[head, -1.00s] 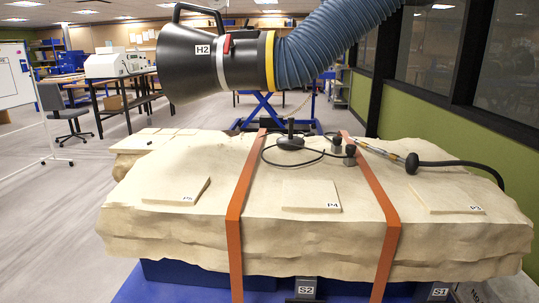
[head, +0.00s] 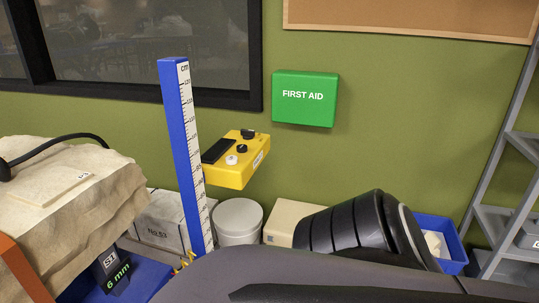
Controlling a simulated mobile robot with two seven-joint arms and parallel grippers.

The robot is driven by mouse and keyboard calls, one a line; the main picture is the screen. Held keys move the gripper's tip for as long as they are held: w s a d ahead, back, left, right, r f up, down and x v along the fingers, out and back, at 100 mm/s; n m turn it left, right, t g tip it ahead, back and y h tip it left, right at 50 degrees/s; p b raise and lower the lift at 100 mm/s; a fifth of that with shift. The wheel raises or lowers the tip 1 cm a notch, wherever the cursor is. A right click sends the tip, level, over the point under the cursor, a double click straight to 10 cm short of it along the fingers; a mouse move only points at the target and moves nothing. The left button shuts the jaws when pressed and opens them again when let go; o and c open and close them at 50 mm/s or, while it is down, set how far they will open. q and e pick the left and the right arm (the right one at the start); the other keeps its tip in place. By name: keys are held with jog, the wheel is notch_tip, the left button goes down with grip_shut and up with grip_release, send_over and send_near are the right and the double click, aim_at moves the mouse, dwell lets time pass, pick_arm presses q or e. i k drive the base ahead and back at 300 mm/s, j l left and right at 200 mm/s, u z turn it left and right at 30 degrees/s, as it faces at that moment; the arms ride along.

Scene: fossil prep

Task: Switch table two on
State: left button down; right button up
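A yellow control box (head: 236,160) is fixed at the green wall, right of the blue measuring post. Its top carries a dark panel, dark knobs and a white button. The label on its front face is too small to read, so I cannot tell which table it belongs to. The pale fossil block (head: 75,190) lies at the left, on a blue table (head: 140,282), with an orange strap at its left edge. A support marked S1 (head: 112,262) stands under the block, with a green "6 mm" readout. Neither of my grippers shows in the head view.
The blue post with a cm scale (head: 186,160) stands close left of the box. A green first aid case (head: 305,98) hangs above right. A white tub (head: 237,222), pale boxes (head: 160,222) and a blue bin (head: 450,238) stand low along the wall. Grey shelving (head: 505,215) is at right.

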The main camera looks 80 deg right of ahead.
aim_at(247, 135)
jog(key=z, duration=2.15)
jog(key=i+l+u, duration=0.7)
jog(key=l, duration=0.4)
jog(key=i+j, duration=0.05)
